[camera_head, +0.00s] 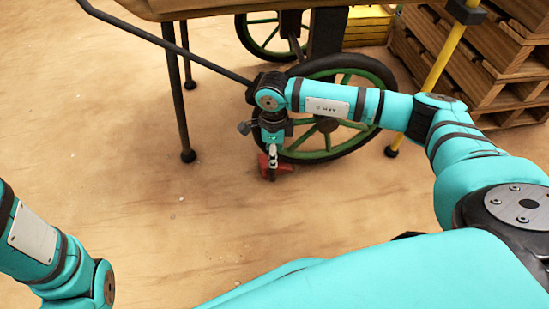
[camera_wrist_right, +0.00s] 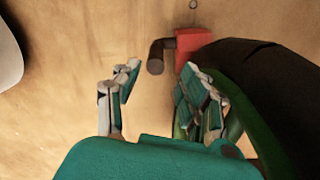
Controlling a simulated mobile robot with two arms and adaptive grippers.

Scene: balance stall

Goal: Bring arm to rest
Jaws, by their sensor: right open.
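My right arm reaches across the head view with its gripper (camera_head: 272,158) pointing down beside the near cart wheel. In the right wrist view this gripper (camera_wrist_right: 158,88) is open, with nothing between its fingers. A red block (camera_wrist_right: 193,40) with a dark round handle (camera_wrist_right: 157,57) lies just beyond the fingertips, by the tyre. In the head view the red block (camera_head: 285,169) is on the floor, partly hidden behind the gripper. My left arm shows only in part at the lower left, and its gripper is out of view.
The green-spoked wheel (camera_head: 355,137) stands close beside my right gripper. The cart's thin dark leg (camera_head: 181,90) and a yellow post (camera_head: 440,65) are nearby. Wooden pallets (camera_head: 480,75) are stacked at the right. The floor (camera_head: 150,210) at left and front is clear.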

